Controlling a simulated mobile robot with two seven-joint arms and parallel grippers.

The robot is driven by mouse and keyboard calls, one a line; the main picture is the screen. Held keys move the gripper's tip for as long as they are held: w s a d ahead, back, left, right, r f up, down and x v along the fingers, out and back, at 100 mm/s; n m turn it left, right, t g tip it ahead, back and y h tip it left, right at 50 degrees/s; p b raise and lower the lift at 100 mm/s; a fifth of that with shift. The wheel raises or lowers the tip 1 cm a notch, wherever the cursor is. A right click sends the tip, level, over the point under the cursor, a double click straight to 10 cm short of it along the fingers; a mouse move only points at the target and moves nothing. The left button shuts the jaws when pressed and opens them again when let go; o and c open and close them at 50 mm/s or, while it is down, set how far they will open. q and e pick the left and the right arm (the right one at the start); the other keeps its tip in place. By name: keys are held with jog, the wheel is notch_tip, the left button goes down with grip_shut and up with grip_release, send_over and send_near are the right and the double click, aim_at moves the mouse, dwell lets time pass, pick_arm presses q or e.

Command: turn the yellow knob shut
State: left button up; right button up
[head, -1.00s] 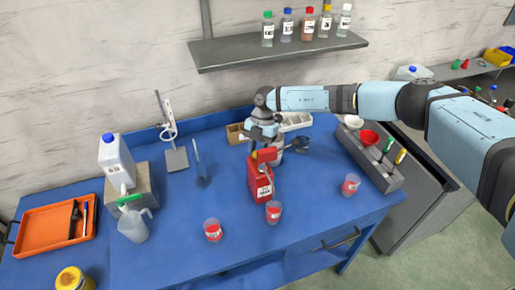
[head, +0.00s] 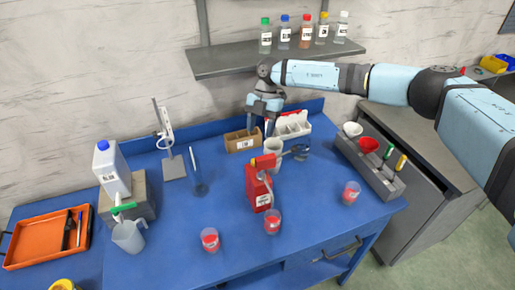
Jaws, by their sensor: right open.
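A red can (head: 257,188) with a white label stands on the blue table near the middle. A red tap-like part (head: 265,161) sits on its top. A small yellow spot seems to show at the left of that top; it is too small to tell how the knob is turned. My right gripper (head: 261,127) points down behind the can, apart from it, above the back of the table. It is open and I see nothing between its fingers. My left gripper is not in view.
Cups with red contents (head: 210,240) stand in front of the can. A grey mug (head: 273,152), a wooden box (head: 242,141) and a white bin (head: 292,126) are behind. A grey caddy (head: 375,172) stands right; a jug (head: 128,236) stands left.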

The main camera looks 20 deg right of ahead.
jog(key=shift+b+v, duration=0.3)
jog(key=shift+v, duration=1.85)
